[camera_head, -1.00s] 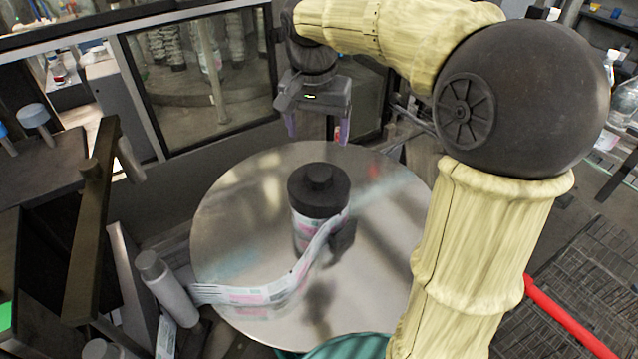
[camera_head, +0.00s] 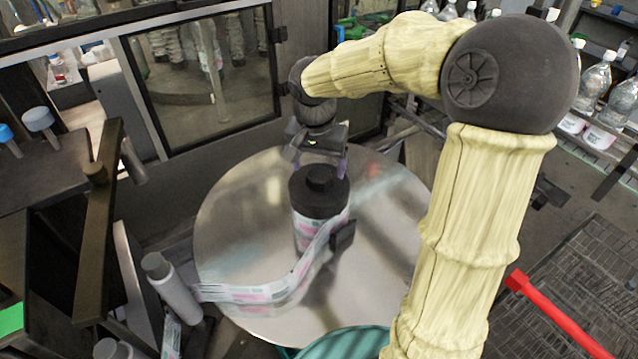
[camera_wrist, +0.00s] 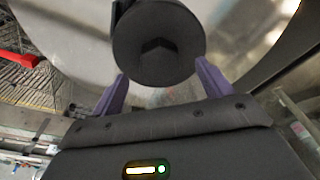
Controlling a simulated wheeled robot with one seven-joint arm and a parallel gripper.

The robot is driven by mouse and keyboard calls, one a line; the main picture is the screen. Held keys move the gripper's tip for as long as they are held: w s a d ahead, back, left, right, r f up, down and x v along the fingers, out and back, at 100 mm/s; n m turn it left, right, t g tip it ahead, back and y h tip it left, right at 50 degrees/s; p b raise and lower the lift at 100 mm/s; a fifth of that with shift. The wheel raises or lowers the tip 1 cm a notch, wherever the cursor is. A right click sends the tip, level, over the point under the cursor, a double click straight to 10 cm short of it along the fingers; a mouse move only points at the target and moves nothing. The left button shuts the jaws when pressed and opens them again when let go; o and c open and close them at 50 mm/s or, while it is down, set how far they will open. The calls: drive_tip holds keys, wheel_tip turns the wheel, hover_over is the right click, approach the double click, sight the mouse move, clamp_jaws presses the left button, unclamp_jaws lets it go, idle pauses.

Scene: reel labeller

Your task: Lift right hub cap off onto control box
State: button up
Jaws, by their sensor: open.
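The black hub cap (camera_head: 320,190) sits on top of a reel of printed labels (camera_head: 306,236), which stands upright on a round metal table. A raised knob shows at the cap's centre. In the wrist view the cap (camera_wrist: 158,40) fills the upper middle. My gripper (camera_head: 322,165) is just behind the cap in the head view. Its purple fingers are open, one toward each side of the cap's near edge in the wrist view (camera_wrist: 162,85). Nothing is held. I cannot tell whether the fingers touch the cap. No control box can be made out for certain.
The round metal table (camera_head: 240,205) is mostly bare around the reel. A label strip (camera_head: 265,292) runs from the reel toward a grey cylinder (camera_head: 172,287) at left. A glass-doored cabinet (camera_head: 205,75) stands behind. Bottles (camera_head: 598,80) stand at the right.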

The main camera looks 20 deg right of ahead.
sight(319, 174)
drive_tip(key=shift+w+d+f, duration=0.1)
drive_tip(key=shift+w+f, duration=0.1)
drive_tip(key=shift+f, duration=1.35)
drive_tip(key=shift+r, duration=0.1)
drive_tip(key=c, duration=1.2)
drive_tip(key=shift+o, duration=0.2)
wheel_tip(319, 174, up, 10)
drive_tip(key=b, duration=0.1)
